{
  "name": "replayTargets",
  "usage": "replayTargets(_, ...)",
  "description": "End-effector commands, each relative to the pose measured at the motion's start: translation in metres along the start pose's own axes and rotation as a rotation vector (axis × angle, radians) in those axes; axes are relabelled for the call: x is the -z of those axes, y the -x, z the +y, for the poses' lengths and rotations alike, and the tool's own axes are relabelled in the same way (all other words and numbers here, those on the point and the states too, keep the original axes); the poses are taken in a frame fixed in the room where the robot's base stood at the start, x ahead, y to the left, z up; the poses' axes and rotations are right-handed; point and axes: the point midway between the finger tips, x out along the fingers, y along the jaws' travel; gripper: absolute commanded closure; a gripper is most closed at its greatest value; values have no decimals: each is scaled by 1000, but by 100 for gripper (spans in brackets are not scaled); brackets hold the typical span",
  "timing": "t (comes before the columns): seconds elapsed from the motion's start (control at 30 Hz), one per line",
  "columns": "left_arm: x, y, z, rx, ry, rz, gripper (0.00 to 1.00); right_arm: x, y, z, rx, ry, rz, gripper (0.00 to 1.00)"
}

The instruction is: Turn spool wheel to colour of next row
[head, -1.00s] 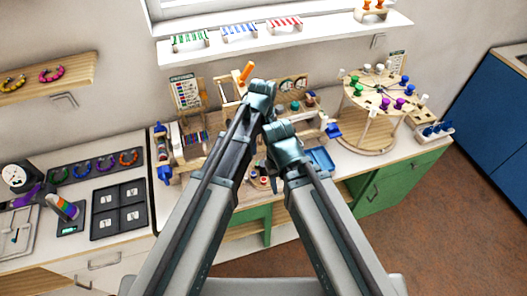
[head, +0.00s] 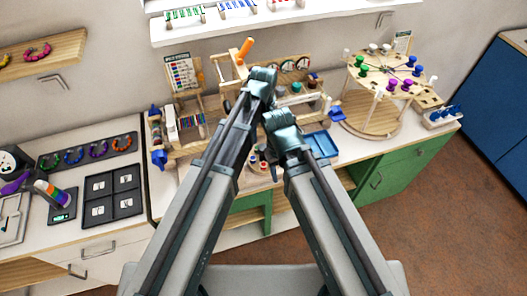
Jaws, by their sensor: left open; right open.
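The spool wheel (head: 386,68) is a pale wooden disc on posts at the right of the bench in the head view. White spools stand at its back, green at its left, blue at its right and purple at its front. A card with coloured rows (head: 183,74) stands behind the bead loom (head: 188,122) at the left. My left gripper (head: 262,76) is open, in front of the middle wooden stand and well left of the wheel. My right gripper (head: 281,122) is open, lower and a little to the right. Their fingertips are hard to make out. Neither holds anything visible.
A blue tray (head: 321,144) lies right of my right gripper. An orange-handled tool (head: 245,49) stands up behind my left gripper. Black trays (head: 109,190) lie on the left counter. A wall shelf (head: 290,24) hangs above the bench.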

Motion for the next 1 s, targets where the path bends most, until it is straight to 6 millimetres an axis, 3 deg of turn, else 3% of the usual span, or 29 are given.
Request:
replayTargets(0.03, 0, -15, 0, 0, 0, 0, 20, 1, -15, -2, 0, 0, 0, 50)
replayTargets(0.5, 0, -77, 0, 0, 0, 0, 20, 4, -77, -7, 0, -2, 0, 50)
replayTargets(0.93, 0, -84, 0, 0, 0, 0, 20, 5, -83, -8, 0, -2, 0, 50)
replayTargets(1.0, 0, -84, 0, 0, 0, 0, 29, 5, -83, -8, 0, -2, 0, 50)
